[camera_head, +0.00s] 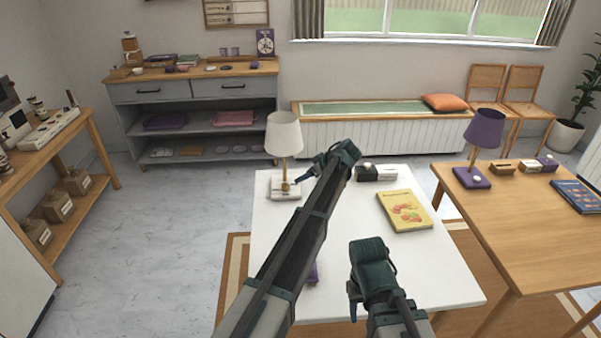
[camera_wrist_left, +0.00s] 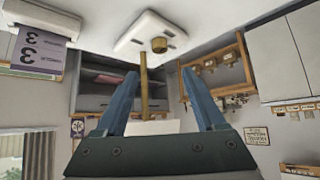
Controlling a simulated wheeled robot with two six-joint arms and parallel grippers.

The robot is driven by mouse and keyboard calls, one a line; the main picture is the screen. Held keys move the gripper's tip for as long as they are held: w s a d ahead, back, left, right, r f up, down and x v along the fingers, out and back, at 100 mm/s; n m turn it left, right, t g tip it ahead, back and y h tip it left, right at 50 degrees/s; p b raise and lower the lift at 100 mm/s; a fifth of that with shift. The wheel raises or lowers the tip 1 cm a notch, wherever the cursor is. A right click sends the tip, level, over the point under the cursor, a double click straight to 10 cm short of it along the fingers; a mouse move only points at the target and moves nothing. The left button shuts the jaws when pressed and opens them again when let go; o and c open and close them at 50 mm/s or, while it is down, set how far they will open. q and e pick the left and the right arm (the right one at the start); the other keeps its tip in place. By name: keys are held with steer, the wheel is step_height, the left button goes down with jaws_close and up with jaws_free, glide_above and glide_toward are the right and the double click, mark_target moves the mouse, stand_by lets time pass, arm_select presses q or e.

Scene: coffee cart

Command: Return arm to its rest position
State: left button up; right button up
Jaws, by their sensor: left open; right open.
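In the head view my left arm reaches across the white table (camera_head: 330,240). Its gripper (camera_head: 305,178) is turned left beside the lamp with the white shade (camera_head: 284,134). In the left wrist view, which is upside down, the open left fingers (camera_wrist_left: 167,95) stand apart with nothing held. The lamp's brass stem (camera_wrist_left: 145,90) shows between them, nearer the left finger; I cannot tell whether they touch. The white lamp base (camera_wrist_left: 150,35) is above. My right gripper (camera_head: 353,295) is low over the near part of the table, mostly hidden by its own wrist; no held object shows.
A yellow book (camera_head: 404,211) and a small dark holder (camera_head: 368,173) lie on the white table. A purple item (camera_head: 313,272) is partly hidden by my left arm. A wooden table (camera_head: 530,215) with a purple lamp (camera_head: 484,130) stands right. The table's front right is clear.

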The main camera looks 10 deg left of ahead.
arm_select(q)
steer(key=shift+s+d+r, duration=0.1)
steer(key=shift+d+r, duration=0.15)
